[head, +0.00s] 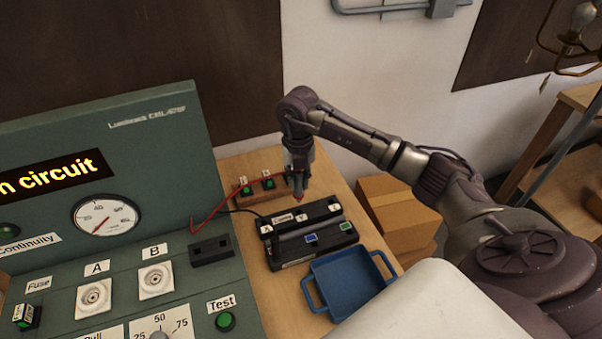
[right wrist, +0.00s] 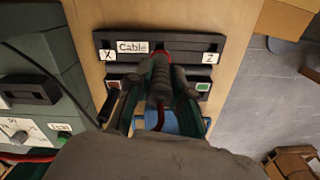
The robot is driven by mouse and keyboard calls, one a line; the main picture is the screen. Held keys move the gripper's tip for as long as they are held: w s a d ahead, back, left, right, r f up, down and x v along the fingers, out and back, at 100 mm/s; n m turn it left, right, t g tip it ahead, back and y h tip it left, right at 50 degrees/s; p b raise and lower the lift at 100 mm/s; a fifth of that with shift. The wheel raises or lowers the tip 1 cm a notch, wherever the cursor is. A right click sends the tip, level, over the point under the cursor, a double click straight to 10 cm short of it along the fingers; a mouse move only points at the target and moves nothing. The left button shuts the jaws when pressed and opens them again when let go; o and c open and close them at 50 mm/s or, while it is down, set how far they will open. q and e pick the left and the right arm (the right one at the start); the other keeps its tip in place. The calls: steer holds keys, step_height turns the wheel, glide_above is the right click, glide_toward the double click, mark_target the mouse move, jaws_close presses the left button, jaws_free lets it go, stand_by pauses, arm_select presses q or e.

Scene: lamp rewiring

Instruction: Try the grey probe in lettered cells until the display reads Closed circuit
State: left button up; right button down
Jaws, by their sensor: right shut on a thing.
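My right gripper (head: 299,178) is shut on the grey probe (right wrist: 160,80), which has a ridged grip and a reddish tip. The tip points at the middle of the black cable block (right wrist: 104,41), between labels X (right wrist: 107,55) and Z (right wrist: 209,58). The probe covers the middle cell in the right wrist view; I cannot tell whether its tip is inserted. In the head view, the cable block (head: 302,218) lies below the gripper. The display (head: 45,178) is cut off at the left and shows "n circuit" in yellow. My left gripper is not in view.
The green test panel (head: 150,140) fills the left, with a dial (head: 106,215) and a black socket block (head: 211,250). A black holder (head: 290,252) with blue and green pieces and a blue tray (head: 345,283) lie in front. A red wire (head: 212,212) runs toward the small button block (head: 260,187).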

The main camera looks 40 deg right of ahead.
mark_target(299, 197)
steer(key=shift+f+b, duration=1.95)
steer(key=shift+f, duration=1)
steer(key=shift+f+b, duration=0.45)
steer(key=shift+f, duration=0.05)
steer(key=c, duration=1)
jaws_free()
steer(key=shift+o, duration=0.2)
step_height(299, 197, up, 12)
